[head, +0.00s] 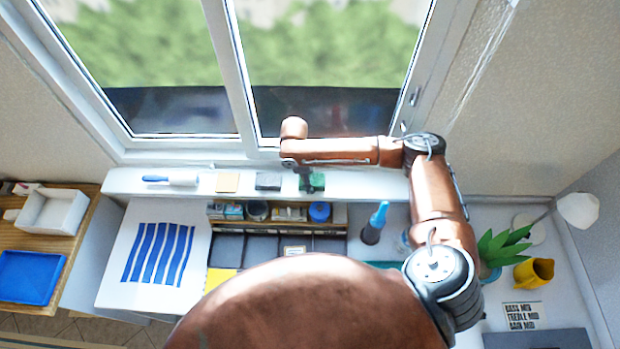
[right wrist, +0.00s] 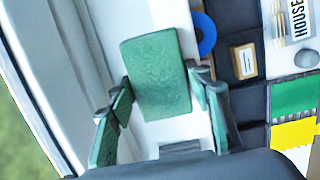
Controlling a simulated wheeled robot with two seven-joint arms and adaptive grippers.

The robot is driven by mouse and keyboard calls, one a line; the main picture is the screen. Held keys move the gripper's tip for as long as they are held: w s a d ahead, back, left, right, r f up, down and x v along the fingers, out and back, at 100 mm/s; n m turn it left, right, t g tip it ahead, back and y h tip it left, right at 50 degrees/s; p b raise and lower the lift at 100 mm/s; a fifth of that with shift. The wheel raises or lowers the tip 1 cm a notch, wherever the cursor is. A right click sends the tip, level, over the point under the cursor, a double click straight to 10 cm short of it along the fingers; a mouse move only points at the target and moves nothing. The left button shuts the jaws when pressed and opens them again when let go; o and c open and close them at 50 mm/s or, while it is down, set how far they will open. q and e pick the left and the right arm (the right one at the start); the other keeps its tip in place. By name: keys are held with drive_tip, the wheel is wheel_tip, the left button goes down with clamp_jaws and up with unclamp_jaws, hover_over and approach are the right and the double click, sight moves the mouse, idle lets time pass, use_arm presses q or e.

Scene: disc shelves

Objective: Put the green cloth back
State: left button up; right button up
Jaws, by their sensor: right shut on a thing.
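The green cloth (right wrist: 155,75) is a flat rectangle in the right wrist view, over the white windowsill (head: 135,181). My right gripper (right wrist: 161,82) has one fingertip at each long side of the cloth and is shut on it. In the head view the right gripper (head: 307,180) is over the sill below the window, and only a little of the green cloth (head: 319,182) shows around it. I cannot tell whether the cloth touches the sill. My left gripper is not in view.
A grey block (head: 268,181), a tan block (head: 227,182) and a blue-handled roller (head: 175,179) lie on the sill to the left. Below is an organizer (head: 262,226) with dark compartments. The window frame (head: 245,95) rises behind.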

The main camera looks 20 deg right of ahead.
drive_tip(key=shift+f, duration=0.15)
drive_tip(key=o, duration=1.6)
drive_tip(key=shift+c, duration=0.2)
drive_tip(key=shift+r, duration=0.4)
wheel_tip(320, 180, up, 12)
drive_tip(key=a+b, duration=0.1)
drive_tip(key=a, duration=0.1)
drive_tip(key=shift+w+r+b, duration=0.15)
drive_tip(key=shift+w+b, duration=0.2)
drive_tip(key=shift+w, duration=0.05)
